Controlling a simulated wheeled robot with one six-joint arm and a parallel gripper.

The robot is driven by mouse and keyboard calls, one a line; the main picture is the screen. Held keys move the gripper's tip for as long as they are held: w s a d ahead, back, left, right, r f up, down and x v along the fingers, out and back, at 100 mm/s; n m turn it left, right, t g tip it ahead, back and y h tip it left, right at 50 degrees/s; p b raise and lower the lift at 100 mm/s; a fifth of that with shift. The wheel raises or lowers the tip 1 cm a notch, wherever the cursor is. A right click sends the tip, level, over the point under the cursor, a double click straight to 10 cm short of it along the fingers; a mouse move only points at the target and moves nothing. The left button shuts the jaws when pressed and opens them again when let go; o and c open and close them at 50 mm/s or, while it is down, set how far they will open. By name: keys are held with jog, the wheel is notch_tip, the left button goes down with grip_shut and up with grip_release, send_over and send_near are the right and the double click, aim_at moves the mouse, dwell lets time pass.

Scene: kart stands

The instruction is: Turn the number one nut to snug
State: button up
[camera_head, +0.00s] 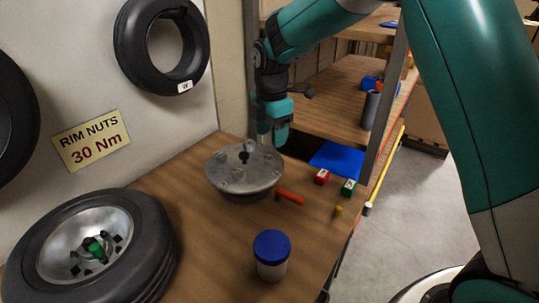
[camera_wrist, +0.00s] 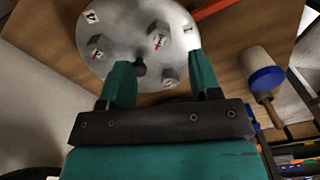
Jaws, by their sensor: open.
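A round grey metal plate (camera_head: 228,181) sits on the wooden bench, with several hex nuts and a black centre knob (camera_wrist: 139,67). It also fills the top of the wrist view (camera_wrist: 120,30). Several nuts carry small white number tags. One tagged nut (camera_wrist: 158,38) stands between and just beyond my fingertips, but its number is too blurred to be sure of. My gripper (camera_wrist: 159,60) is open with nothing between its fingers, above the plate. In the head view my gripper (camera_head: 275,136) points down over the plate's far right edge; its fingertips are hard to make out.
A wheel (camera_head: 158,232) lies at left. Red (camera_head: 322,177) and green (camera_head: 349,188) blocks sit near the edge. A sign (camera_head: 91,141) reads "RIM NUTS 30 Nm".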

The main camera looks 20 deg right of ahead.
aim_at(271, 157)
notch_tip(271, 157, down, 7)
jog(key=shift+f+p, duration=0.15)
jog(key=shift+p, duration=0.15)
jog(key=c, duration=0.9)
jog(key=shift+a, duration=0.25)
jog(key=shift+d, duration=0.2)
